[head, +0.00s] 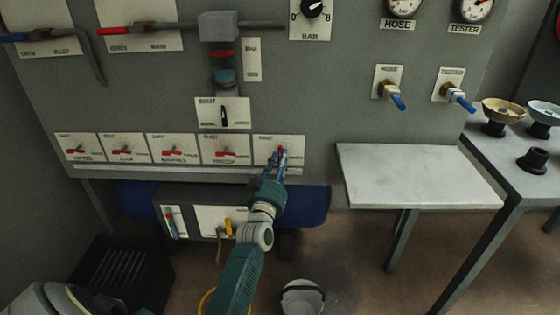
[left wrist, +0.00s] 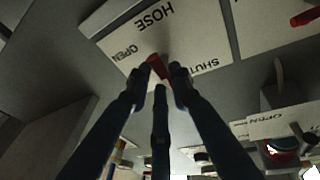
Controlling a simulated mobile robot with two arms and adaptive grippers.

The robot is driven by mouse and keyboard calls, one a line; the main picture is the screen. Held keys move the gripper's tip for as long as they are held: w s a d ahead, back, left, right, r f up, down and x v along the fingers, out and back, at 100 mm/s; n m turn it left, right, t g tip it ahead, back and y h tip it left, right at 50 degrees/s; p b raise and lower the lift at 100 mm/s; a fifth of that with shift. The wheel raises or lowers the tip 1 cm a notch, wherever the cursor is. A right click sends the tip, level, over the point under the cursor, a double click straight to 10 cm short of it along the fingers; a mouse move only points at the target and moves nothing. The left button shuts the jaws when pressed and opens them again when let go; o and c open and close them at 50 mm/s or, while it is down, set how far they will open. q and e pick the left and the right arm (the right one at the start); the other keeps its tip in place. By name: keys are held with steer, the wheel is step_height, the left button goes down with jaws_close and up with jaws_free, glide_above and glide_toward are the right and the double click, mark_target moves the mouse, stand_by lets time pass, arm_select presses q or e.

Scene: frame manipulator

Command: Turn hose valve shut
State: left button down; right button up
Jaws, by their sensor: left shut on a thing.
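The hose valve has a small red handle (head: 281,150) on a white plate (head: 295,142), the rightmost of the row of valve plates on the grey panel. In the left wrist view the plate (left wrist: 185,38) reads HOSE, OPEN and SHUT, upside down. My left gripper (head: 282,163) reaches up to this valve from below. In the left wrist view its dark fingers are shut on the red handle (left wrist: 157,66), whose end shows between the fingertips. The fingers hide much of the handle, so its exact angle is hard to tell. My right gripper is not in view.
Several similar red-handled valves (head: 225,153) sit in the row to the left. A ledge (head: 190,173) runs just below the plates. A white-topped table (head: 420,178) stands to the right. A bucket (head: 302,298) and a black crate (head: 118,270) are on the floor.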

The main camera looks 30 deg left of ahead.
arm_select(q)
steer(key=c, duration=1.5)
jaws_free()
steer(key=shift+c, duration=0.2)
steer(key=v, duration=1.2)
